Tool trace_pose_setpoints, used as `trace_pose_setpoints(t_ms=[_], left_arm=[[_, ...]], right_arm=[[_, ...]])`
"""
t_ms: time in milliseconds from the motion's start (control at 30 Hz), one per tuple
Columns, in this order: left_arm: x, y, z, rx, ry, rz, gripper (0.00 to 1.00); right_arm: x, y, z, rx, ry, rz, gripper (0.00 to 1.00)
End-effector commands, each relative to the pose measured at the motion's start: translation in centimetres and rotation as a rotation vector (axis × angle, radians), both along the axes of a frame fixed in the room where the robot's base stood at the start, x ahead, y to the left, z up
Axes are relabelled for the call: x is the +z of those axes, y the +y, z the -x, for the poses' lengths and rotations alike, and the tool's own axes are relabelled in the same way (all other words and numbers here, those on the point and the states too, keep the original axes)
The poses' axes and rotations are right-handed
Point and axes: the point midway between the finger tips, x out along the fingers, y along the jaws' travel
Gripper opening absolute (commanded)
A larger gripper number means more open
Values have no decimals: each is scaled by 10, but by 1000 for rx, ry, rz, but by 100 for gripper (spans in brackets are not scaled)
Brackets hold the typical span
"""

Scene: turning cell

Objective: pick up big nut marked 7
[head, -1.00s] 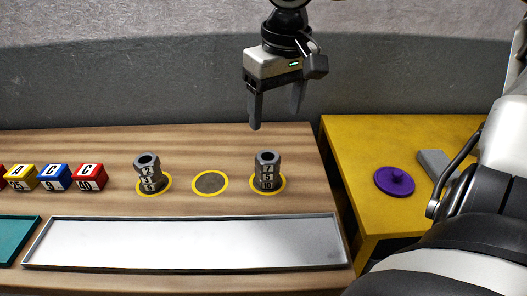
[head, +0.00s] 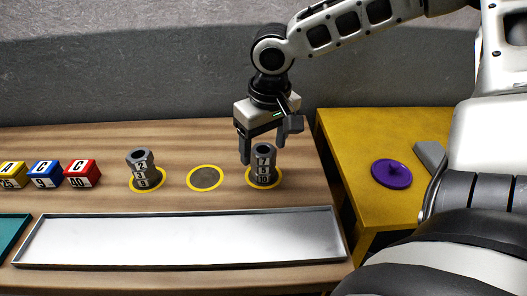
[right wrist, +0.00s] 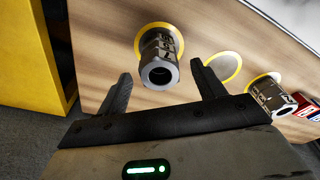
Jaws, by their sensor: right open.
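The nut marked 7 (head: 264,152) is the top grey nut of the right-hand stack, above nuts marked 5 (head: 263,168) and 10 (head: 263,179). The stack stands upright inside a yellow ring on the wooden table. My right gripper (head: 263,150) is open and empty, pointing down around the stack's top, one finger to its left and the other behind to its right. In the right wrist view the nut marked 7 (right wrist: 160,74) shows its round hole between the open fingers (right wrist: 165,90). My left gripper is not in view.
A second nut stack (head: 141,168) stands on the left ring, with an empty ring (head: 206,178) between the stacks. A metal tray (head: 180,240) lies in front. Lettered blocks (head: 45,174) sit at left. A yellow table (head: 350,135) holds a purple lidded disc (head: 391,173).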

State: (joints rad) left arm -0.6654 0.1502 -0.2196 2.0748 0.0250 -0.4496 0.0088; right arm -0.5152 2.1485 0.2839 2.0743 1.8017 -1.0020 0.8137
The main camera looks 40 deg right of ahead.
Motion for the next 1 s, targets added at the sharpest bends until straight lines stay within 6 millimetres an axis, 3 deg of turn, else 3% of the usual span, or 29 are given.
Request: trace_pose_setpoints(t_ms=[67,267,667,867,1000], left_arm=[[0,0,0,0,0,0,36],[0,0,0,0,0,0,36],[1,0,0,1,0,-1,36],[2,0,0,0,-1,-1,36],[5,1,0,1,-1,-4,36]], right_arm=[[0,0,0,0,0,0,68],[1,0,0,0,0,0,14],[7,0,-1,0,-4,0,14],[39,1,0,1,-9,-1,14],[72,17,24,4,-11,0,14]])
